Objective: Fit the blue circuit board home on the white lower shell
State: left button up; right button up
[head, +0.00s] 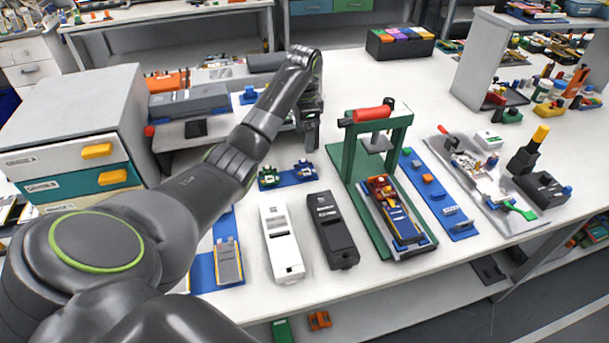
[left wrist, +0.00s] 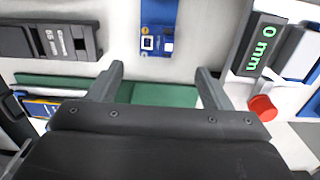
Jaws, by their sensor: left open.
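The blue circuit board (head: 303,168) lies at the right end of a small blue mat behind the shells. It also seems to show at the top of the left wrist view (left wrist: 155,42). The white lower shell (head: 281,243) lies on the table in front of the mat, left of a similar black shell (head: 332,230). My left gripper (head: 311,142) is above the table just behind the blue board. In the left wrist view its fingers (left wrist: 160,82) are apart with nothing held between them. My right gripper is not in view.
A green circuit board (head: 268,176) shares the mat. A green press (head: 354,146) with a red handle stands close on the right. A grey gauge (left wrist: 262,45) reading "0 mm" with a red knob is behind. A drawer cabinet (head: 75,135) stands at the left.

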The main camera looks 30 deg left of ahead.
pick_arm(q)
send_over(304, 169)
notch_tip(304, 169, down, 5)
jog(key=shift+w+a+r, duration=0.1)
jog(key=shift+w, duration=0.05)
jog(key=f, duration=0.5)
jog(key=shift+s, duration=0.2)
jog(key=shift+c, duration=0.3)
jog(key=c, duration=0.9)
